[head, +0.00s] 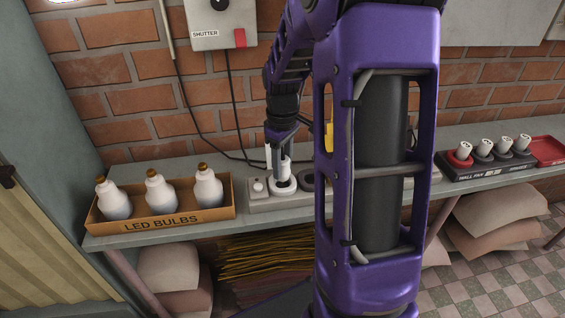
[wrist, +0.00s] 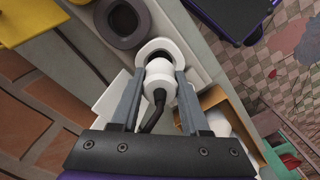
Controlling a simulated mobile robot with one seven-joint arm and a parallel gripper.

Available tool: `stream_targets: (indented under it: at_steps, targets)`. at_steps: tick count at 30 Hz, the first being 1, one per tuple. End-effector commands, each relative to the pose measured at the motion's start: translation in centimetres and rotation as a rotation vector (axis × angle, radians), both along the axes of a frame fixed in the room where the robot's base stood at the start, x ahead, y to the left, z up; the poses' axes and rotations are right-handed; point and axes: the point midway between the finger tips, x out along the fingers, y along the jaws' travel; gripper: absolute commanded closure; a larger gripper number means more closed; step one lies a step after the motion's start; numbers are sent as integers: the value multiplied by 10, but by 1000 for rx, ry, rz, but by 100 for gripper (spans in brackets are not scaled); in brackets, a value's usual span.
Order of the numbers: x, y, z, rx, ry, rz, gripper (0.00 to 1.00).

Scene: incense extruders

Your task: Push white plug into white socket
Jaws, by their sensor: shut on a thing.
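The white plug (wrist: 158,72) with its black cord is between the two grey fingers of my gripper (wrist: 159,84), which is shut on it. The white socket (wrist: 158,46) is a white ring with a dark opening, just beyond the plug's end in the wrist view. In the head view the plug (head: 285,168) stands roughly upright directly over the white socket (head: 284,190), with my gripper (head: 279,150) around its upper part. Plug and socket overlap in both views, so I cannot tell how far the plug is in, if at all.
A dark socket (wrist: 122,22) sits right beside the white one on the same strip (head: 258,202). An LED bulbs box (head: 180,222) with three bulbs stands to the left. A wall fan box (head: 482,170) and red tray (head: 548,150) are at right. Cables hang down the brick wall.

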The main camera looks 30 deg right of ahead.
Motion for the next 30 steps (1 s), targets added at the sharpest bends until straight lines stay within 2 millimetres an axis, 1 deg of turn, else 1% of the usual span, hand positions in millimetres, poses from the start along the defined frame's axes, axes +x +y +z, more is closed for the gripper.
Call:
stream_targets:
  at_steps: [11, 30]
  targets:
    - [0, 0, -1, 0, 0, 0, 100]
    - [0, 0, -13, 0, 0, 0, 100]
